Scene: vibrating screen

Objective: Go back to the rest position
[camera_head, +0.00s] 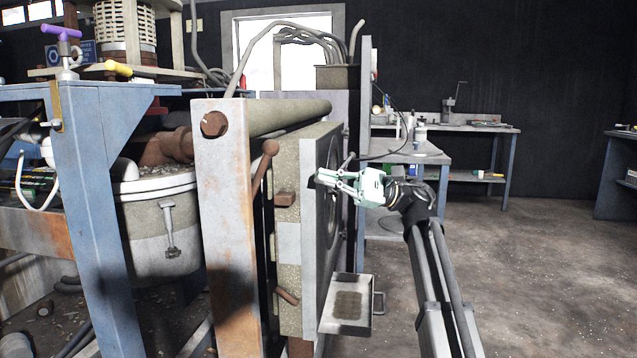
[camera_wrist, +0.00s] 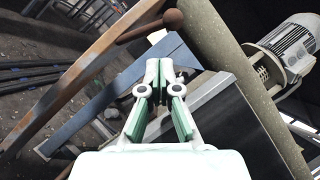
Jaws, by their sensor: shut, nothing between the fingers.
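My gripper (camera_head: 322,178) is held out at the end of my arm in the head view, at the right side of the upright machine plate (camera_head: 314,240). In the wrist view, my gripper (camera_wrist: 158,66) has its two pale green and white fingers together, with nothing held. The head view does not show clearly whether the fingertips touch the machine. Behind the fingers, the wrist view shows a dark panel, a blue-grey beam (camera_wrist: 150,72) and a rusty lever with a round knob (camera_wrist: 172,18).
A metal tray (camera_head: 347,304) with dark material sits low beside the machine. A rusty frame post (camera_head: 228,230) and a blue frame (camera_head: 92,200) stand at left. A workbench (camera_head: 410,153) stands behind my arm. The floor (camera_head: 540,270) at right is clear.

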